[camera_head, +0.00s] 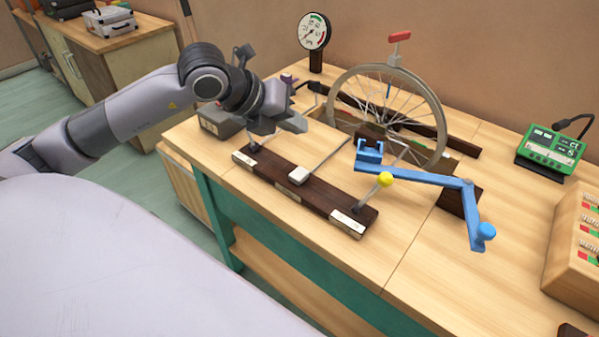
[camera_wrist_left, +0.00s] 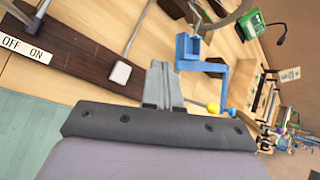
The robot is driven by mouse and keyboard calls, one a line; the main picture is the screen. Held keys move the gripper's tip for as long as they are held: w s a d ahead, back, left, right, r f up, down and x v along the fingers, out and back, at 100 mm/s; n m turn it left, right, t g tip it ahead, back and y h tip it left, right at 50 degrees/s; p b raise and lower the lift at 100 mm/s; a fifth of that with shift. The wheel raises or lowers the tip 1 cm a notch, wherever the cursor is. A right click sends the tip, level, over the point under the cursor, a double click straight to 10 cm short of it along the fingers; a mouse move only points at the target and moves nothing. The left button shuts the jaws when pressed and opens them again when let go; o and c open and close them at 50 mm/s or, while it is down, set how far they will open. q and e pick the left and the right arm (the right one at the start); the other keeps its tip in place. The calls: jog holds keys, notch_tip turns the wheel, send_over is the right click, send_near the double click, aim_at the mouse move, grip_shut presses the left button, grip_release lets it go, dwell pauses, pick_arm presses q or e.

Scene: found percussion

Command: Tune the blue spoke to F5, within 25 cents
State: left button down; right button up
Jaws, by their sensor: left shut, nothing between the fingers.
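A spoked wheel (camera_head: 436,98) stands upright in a dark wooden stand at the back of the bench. A thin blue spoke (camera_head: 388,90) shows near the top of its rim. My left gripper (camera_head: 297,122) is shut and empty, left of the wheel and above the dark lever board. Its closed fingers also show in the left wrist view (camera_wrist_left: 162,85). My right gripper is not in view.
The dark lever board (camera_head: 318,195) carries levers and a white block (camera_head: 299,174). A dial gauge (camera_head: 314,31) stands behind. A wooden rack (camera_head: 572,250) is at right. The front middle bench is clear.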

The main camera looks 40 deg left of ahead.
pick_arm(q)
jog(key=b, duration=0.5)
send_over(295, 174)
notch_tip(295, 174, down, 8)
jog(key=shift+r, duration=0.15)
jog(key=shift+f+b, duration=0.4)
dwell(1.4)
jog(key=shift+f+b, duration=0.35)
jog(key=shift+b, duration=0.2)
